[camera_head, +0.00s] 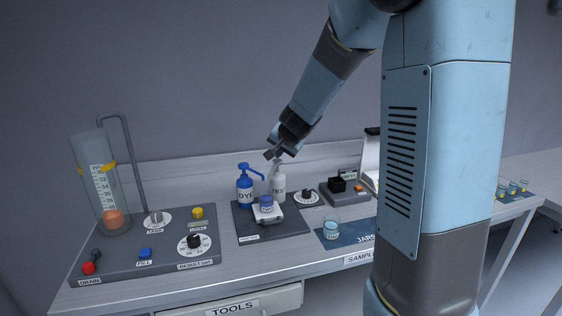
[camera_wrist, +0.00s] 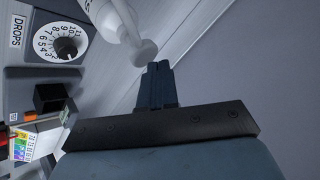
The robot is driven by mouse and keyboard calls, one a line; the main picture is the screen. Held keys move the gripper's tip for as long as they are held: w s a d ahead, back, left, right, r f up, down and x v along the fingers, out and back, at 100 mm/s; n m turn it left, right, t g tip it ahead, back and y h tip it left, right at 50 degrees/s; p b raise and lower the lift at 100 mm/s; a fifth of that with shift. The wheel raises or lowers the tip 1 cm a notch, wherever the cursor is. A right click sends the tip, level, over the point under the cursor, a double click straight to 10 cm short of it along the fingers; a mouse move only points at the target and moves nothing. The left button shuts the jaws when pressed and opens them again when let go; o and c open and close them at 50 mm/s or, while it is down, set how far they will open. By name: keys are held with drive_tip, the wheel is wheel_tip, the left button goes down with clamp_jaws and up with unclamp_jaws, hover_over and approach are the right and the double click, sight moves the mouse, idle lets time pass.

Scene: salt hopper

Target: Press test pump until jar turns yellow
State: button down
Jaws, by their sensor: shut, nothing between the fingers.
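The white test pump (camera_head: 279,184), labelled TEST, stands upright at the back of a dark tray; its upper part shows in the wrist view (camera_wrist: 113,20). My gripper (camera_head: 269,155) is shut and empty. It is over the test pump's top. In the wrist view its fingertips (camera_wrist: 159,66) are close to the round white pump head (camera_wrist: 145,52); I cannot tell whether they touch. A small jar (camera_head: 266,203) with blue contents sits on a white stand in front of the pumps. The jar is not visible in the wrist view.
The blue DYE pump (camera_head: 245,187) stands close left of the test pump. A DROPS dial (camera_head: 307,197) is to the right. A glass jar (camera_head: 331,229) stands on the JARS mat. A tall cylinder (camera_head: 97,180) and control panel are at left.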

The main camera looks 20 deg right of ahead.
sight(279, 161)
drive_tip(key=shift+f, duration=0.7)
idle(0.7)
drive_tip(key=shift+r, duration=1.15)
drive_tip(key=shift+r, duration=2.5)
